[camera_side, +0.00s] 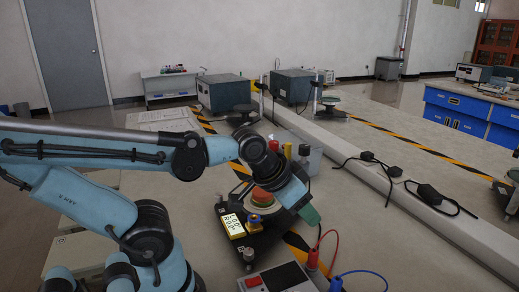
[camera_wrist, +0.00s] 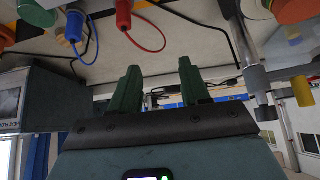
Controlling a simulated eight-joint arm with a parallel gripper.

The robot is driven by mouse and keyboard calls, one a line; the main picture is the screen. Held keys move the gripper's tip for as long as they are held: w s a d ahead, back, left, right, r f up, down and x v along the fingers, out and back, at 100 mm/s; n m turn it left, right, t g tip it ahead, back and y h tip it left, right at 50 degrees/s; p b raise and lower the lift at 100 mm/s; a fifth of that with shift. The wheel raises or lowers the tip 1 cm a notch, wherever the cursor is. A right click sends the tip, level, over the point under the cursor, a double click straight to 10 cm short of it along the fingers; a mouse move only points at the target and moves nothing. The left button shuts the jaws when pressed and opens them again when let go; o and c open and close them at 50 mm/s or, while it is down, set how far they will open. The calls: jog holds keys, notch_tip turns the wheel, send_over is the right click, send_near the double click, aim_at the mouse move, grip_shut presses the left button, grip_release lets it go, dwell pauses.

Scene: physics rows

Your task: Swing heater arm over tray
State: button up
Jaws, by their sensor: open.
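My gripper (camera_side: 311,214) is at the right side of a dark apparatus (camera_side: 250,243) in the side view, its green jaws partly hidden by the wrist. In the wrist view my gripper (camera_wrist: 160,70) has two green fingers standing apart with nothing between them. The apparatus has a lit display (camera_side: 232,224) and a red-orange round piece (camera_side: 263,196). In the wrist view, a grey post with a bar (camera_wrist: 262,72) stands right of the fingers, apart from them; it may be the heater arm. I cannot tell which part is the tray.
A power unit (camera_side: 275,280) with red and blue leads stands in front. A grey box (camera_side: 306,158) with coloured terminals is behind my wrist. Black cables (camera_side: 385,172) lie along the white raised strip. The bench farther right is mostly clear.

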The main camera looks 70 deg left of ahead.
jog(key=w+a+r+n+g, duration=0.35)
jog(key=w+a+r, duration=0.25)
jog(key=a+r, duration=0.25)
notch_tip(320, 180, up, 7)
jog(key=n+g, duration=0.4)
jog(key=n, duration=0.1)
send_over(288, 159)
jog(key=shift+t, duration=0.25)
jog(key=f, duration=0.8)
jog(key=a+f, duration=0.1)
jog(key=f, duration=0.3)
jog(key=shift+w+f, duration=0.2)
jog(key=shift+f, duration=0.05)
jog(key=shift+c, duration=0.3)
grip_shut()
